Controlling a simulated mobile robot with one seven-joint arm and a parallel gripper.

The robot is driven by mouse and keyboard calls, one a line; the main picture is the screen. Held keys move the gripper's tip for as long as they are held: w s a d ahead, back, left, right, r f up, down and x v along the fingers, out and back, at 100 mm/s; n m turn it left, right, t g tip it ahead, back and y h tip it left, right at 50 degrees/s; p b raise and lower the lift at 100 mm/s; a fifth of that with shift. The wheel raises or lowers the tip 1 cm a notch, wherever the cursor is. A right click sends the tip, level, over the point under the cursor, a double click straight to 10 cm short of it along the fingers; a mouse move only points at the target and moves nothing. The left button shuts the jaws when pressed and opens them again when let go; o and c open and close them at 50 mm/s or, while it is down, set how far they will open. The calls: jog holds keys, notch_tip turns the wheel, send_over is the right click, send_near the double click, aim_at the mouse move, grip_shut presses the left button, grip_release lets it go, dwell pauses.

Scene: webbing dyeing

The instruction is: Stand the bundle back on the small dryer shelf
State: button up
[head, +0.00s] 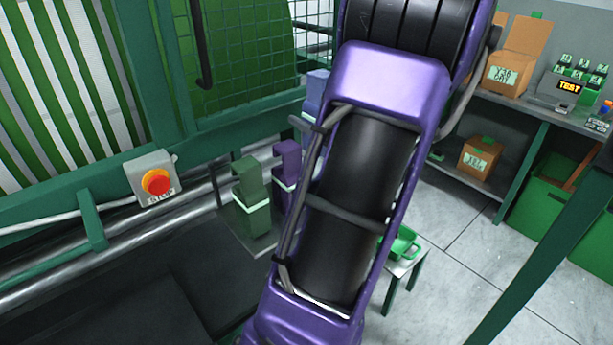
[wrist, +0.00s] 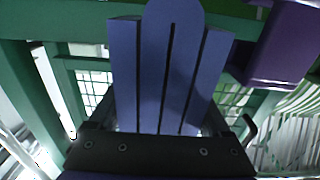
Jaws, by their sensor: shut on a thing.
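A blue bundle (wrist: 170,70) of several flat strips fills the middle of the wrist view. My gripper (wrist: 160,150) is shut on it, its dark jaws across the bundle's near part. In the head view the top of a blue bundle (head: 316,88) shows just left of my purple arm, which hides most of it and my gripper. The small shelf (head: 231,230) is a grey ledge by the green machine frame. A green bundle (head: 252,205) with a pale band stands on it. A purple bundle (head: 287,165) stands just behind; it seems to show in the wrist view (wrist: 280,45) too.
A grey box with a red stop button (head: 156,183) sits on the machine's rail, left of the shelf. Behind it are a green mesh guard (head: 245,50) and white-green webbing (head: 60,90). At right, a bench (head: 500,95) carries boxes; a small table with a green tray (head: 402,245) stands below.

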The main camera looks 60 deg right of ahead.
notch_tip(320, 180, down, 13)
jog(key=shift+f+b, duration=0.15)
jog(key=shift+b, duration=1.1)
jog(key=shift+f, duration=0.2)
jog(key=o, duration=1.5)
jog(key=shift+r, duration=0.2)
jog(key=v, duration=1.2)
jog(key=shift+p, duration=0.4)
